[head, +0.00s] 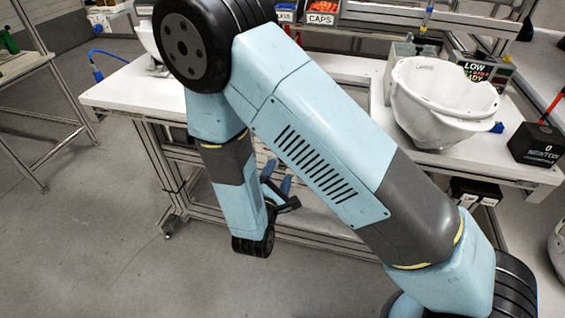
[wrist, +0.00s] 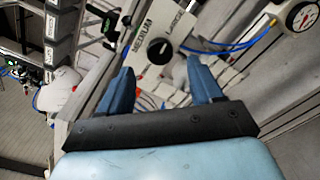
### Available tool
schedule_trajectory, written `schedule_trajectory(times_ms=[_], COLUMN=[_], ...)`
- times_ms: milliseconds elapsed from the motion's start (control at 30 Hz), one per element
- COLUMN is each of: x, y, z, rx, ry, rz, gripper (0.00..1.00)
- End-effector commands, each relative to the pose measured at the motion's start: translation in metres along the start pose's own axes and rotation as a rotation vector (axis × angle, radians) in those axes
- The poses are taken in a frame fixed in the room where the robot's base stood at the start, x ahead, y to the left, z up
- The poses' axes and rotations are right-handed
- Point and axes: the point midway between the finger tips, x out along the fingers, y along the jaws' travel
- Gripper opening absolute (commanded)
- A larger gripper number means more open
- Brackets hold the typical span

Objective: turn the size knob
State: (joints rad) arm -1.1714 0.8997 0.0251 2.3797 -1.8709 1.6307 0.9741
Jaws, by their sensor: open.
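The size knob (wrist: 159,50) is a round black knob with a pale pointer mark, on a light panel (wrist: 147,83). The panel reads MEDIUM and LARGE beside the knob. My gripper (wrist: 161,80) is open, its two blue fingers apart in the wrist view. The knob appears between and beyond the fingertips, with nothing held. In the head view my gripper (head: 279,187) shows partly behind my arm, low in front of the white bench (head: 125,92). The knob is hidden in the head view.
A white helmet shell (head: 440,105) stands on the bench at right, near a black NEWTON box (head: 536,144). A round gauge (wrist: 303,15) and blue hoses (wrist: 235,47) lie right of the panel in the wrist view. The floor (head: 100,230) at left is clear.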

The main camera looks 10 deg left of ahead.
Motion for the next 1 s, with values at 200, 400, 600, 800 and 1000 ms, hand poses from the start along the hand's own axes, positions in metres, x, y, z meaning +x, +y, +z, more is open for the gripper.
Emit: schedule_trajectory(times_ms=[200,400,600,800,1000], x=[0.035,0.052,0.056,0.056,0.056], y=[0.0,0.0,0.0,0.0,0.0], z=[0.001,0.001,0.001,0.001,0.001], rx=[0.001,0.001,0.0,0.0,0.0], ry=[-0.003,-0.002,-0.001,-0.001,-0.001], rz=[-0.002,0.0,0.0,-0.001,-0.001], gripper=[0.65,0.65,0.65,0.62,0.43])
